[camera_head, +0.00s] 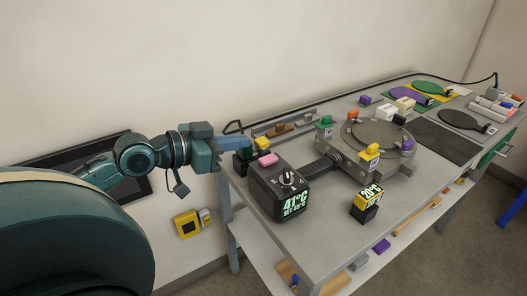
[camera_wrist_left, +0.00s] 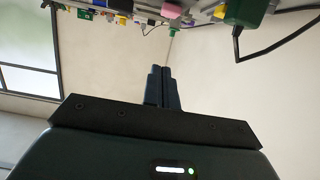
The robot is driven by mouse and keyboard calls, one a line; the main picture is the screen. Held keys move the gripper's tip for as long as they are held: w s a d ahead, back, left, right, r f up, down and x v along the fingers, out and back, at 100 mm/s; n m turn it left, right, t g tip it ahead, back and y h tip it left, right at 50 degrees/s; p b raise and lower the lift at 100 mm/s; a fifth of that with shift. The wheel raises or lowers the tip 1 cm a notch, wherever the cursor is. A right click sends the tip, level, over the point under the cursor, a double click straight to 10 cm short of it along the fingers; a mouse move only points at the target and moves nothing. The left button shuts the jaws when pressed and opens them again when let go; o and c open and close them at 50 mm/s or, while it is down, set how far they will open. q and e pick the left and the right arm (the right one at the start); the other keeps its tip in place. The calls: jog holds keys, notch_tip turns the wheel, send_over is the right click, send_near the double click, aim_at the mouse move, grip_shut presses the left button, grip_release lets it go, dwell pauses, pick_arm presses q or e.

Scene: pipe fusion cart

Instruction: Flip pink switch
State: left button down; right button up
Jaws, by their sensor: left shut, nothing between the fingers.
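The pink switch (camera_head: 267,159) is a small pink block on the back left top edge of a dark controller box (camera_head: 278,190), whose front display reads 41°C. The pink piece also shows at the top of the left wrist view (camera_wrist_left: 172,11). My left gripper (camera_head: 246,144) comes in from the left, shut and empty, with its tips just behind and left of the pink switch, apart from it as far as I can tell. Its closed fingers (camera_wrist_left: 163,88) point up in the wrist view. Which way the switch is set cannot be told. My right gripper is not in view.
A dark green block (camera_head: 243,155) and a yellow block (camera_head: 262,143) sit close by the fingertips. A round plate (camera_head: 377,135) stands right of the controller, and a 20°C display block (camera_head: 367,201) stands near the front edge.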

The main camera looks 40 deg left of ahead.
pick_arm(q)
send_over(264, 160)
jog(key=shift+s+a+f+p, duration=0.15)
jog(key=shift+s+f+p, duration=0.2)
jog(key=shift+f, duration=0.35)
jog(key=f, duration=0.3)
jog(key=shift+w+f, duration=0.15)
jog(key=shift+w, duration=0.1)
jog(key=shift+f, duration=0.55)
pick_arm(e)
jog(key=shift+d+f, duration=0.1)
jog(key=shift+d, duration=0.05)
